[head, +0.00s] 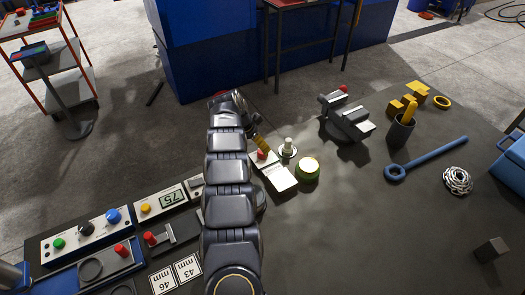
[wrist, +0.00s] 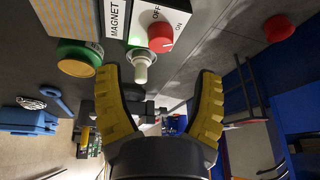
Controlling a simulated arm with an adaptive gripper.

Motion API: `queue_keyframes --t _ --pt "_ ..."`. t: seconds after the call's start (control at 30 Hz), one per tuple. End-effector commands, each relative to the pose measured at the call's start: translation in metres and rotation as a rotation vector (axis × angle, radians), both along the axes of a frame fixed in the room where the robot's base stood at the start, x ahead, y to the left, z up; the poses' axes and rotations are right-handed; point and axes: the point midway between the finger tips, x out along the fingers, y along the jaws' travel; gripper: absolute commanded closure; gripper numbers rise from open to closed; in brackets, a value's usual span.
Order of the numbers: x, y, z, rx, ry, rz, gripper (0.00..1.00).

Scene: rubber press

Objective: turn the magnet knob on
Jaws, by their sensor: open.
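The magnet box (wrist: 140,22) is white, with MAGNET, OFF and ON printed on it. Its red knob (wrist: 163,36) is round; I cannot tell clearly which mark it points to. In the head view the box (head: 281,178) lies on the dark table with the red knob (head: 262,154) at its far end. My gripper (wrist: 160,72) has two yellow ribbed fingers, spread wide and empty. The knob is beyond the fingertips, between their lines, and apart from them. In the head view my arm hides most of the gripper; one yellow finger (head: 258,141) shows near the knob.
Close beside the box stand a pale post on a round base (head: 288,149) and a green round piece with a light top (head: 308,169). A vise (head: 345,120) is farther right. A control panel (head: 90,232) lies left of my arm. The table's front right is mostly clear.

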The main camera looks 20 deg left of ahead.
Motion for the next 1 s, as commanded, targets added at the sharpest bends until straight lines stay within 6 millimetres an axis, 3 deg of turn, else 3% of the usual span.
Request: queue_keyframes --t 0.5,0.97,1.0 --pt "0.023 -0.013 -0.061 -0.005 -0.002 0.0 0.33" --pt "0.027 -0.013 -0.07 0.0 -0.003 0.001 0.33" --pt "0.027 -0.013 -0.07 0.0 -0.003 0.001 0.46"
